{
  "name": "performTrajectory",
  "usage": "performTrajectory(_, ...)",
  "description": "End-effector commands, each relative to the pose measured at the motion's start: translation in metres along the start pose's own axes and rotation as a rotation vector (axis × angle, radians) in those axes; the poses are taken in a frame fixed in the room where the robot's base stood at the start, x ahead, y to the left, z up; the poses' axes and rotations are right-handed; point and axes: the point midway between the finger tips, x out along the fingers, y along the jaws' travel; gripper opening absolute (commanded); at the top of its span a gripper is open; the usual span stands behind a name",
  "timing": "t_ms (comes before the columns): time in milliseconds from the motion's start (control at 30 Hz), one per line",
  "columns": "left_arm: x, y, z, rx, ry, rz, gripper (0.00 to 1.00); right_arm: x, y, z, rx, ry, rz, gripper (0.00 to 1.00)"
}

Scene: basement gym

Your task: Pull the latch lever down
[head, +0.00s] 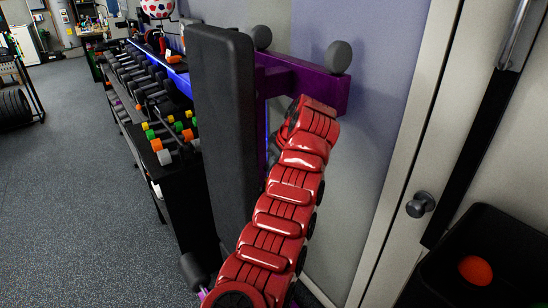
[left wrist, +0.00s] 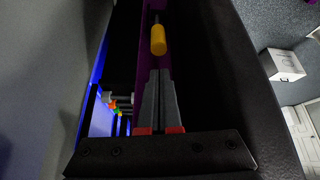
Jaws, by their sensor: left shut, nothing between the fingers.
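The yellow latch lever (left wrist: 158,41) shows in the left wrist view, on a purple post (left wrist: 152,14). It looks like a short yellow grip on a thin grey rod. My left gripper (left wrist: 158,72) is shut and empty, its grey fingers pointing at the lever. The fingertips appear just short of the yellow grip; I cannot tell the exact gap. In the head view my red left arm reaches up to the purple frame (head: 325,92) beside a tall black pad (head: 226,120). The lever and my left fingers are hidden there. My right gripper is not in view.
A dumbbell rack (head: 168,170) stands left of the pad. A door with a dark knob (head: 420,204) is to the right. Open floor (head: 75,160) lies to the left.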

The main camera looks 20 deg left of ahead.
Motion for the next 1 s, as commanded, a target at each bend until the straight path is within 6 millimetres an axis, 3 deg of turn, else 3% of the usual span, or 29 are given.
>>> performTrajectory(133,0.023,-0.001,-0.002,-0.001,0.0,-0.001,0.0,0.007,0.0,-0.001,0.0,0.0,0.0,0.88)
performTrajectory(333,0.043,0.0,-0.001,0.0,0.002,0.001,0.0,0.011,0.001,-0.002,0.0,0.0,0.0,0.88)
performTrajectory(1000,0.051,0.001,-0.001,-0.003,0.041,0.011,0.0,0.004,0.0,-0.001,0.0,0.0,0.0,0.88)
